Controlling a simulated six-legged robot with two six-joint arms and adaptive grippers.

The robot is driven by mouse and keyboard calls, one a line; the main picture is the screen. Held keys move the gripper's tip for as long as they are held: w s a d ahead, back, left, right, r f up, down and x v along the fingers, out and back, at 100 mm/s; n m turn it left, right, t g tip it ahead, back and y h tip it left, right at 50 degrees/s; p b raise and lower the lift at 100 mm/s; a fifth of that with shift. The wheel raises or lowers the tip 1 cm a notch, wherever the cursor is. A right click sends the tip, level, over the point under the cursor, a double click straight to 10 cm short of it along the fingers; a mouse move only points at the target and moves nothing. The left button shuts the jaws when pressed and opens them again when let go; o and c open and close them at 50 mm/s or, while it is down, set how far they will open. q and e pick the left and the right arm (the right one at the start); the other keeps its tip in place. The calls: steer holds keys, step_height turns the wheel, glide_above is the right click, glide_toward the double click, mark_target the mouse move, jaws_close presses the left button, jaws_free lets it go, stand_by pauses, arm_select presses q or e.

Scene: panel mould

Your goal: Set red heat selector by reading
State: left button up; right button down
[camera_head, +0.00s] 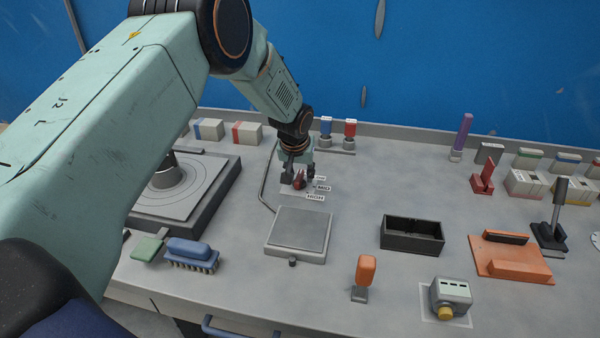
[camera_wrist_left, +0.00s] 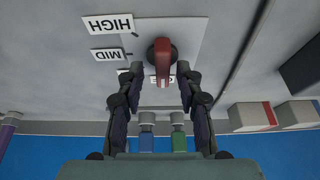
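The red heat selector (camera_head: 299,182) is a small knob on a pale plate near the back of the bench. In the left wrist view the red selector (camera_wrist_left: 162,55) has a lever with a white-marked end, pointing down the picture at a partly covered label. Labels HIGH (camera_wrist_left: 108,23) and MID (camera_wrist_left: 108,55) lie to its left; another label is mostly hidden by a finger. My left gripper (camera_head: 299,178) is over the selector. In the wrist view its fingers (camera_wrist_left: 162,78) stand apart on both sides of the lever, with gaps showing. My right gripper is out of view.
A flat grey plate unit (camera_head: 300,228) lies in front of the selector, with a cable beside it. A black open box (camera_head: 412,235), an orange fixture (camera_head: 512,258) and a grey device with a yellow knob (camera_head: 450,297) stand to the right. Red and blue capped items (camera_head: 349,130) stand behind.

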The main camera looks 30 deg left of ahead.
arm_select(q)
steer(key=shift+w+a+f, duration=0.15)
steer(key=shift+a+f, duration=0.15)
steer(key=shift+a, duration=0.05)
steer(key=c, duration=0.3)
steer(key=shift+c, duration=0.7)
steer(key=shift+d+r, duration=0.1)
steer(key=shift+d, duration=0.15)
jaws_close()
steer(key=shift+a, duration=0.1)
